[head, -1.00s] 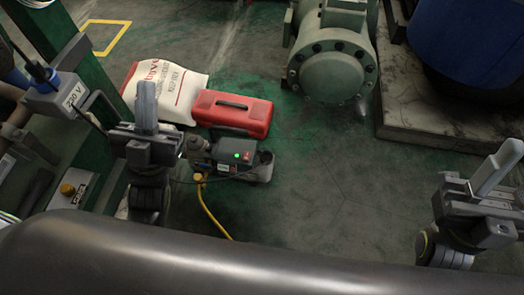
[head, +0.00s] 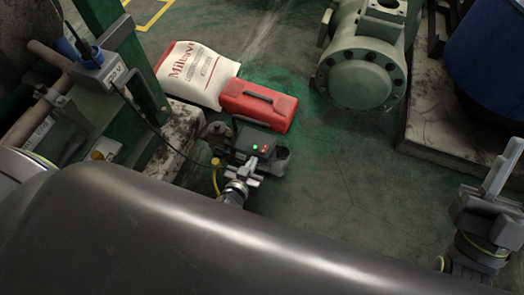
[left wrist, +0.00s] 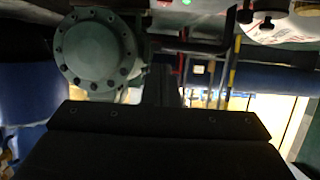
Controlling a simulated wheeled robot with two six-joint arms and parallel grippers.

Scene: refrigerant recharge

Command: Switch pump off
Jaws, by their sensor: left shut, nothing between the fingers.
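The vacuum pump (head: 257,139) stands on the floor at the middle of the head view, with a dark grey box on top. A green light (head: 254,147) glows on the box, and a red switch (head: 264,149) is beside it. My left gripper (head: 252,164) is shut and empty, with its tips close to the switch side of the box. I cannot tell whether they touch it. My right gripper (head: 502,165) looks shut and empty, far to the right.
A red toolbox (head: 257,105) and a white sack (head: 195,73) lie behind the pump. A green compressor (head: 362,75) stands to the right. A green post with a 230 V box (head: 97,68) and a dark cable are at left. The floor right of the pump is clear.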

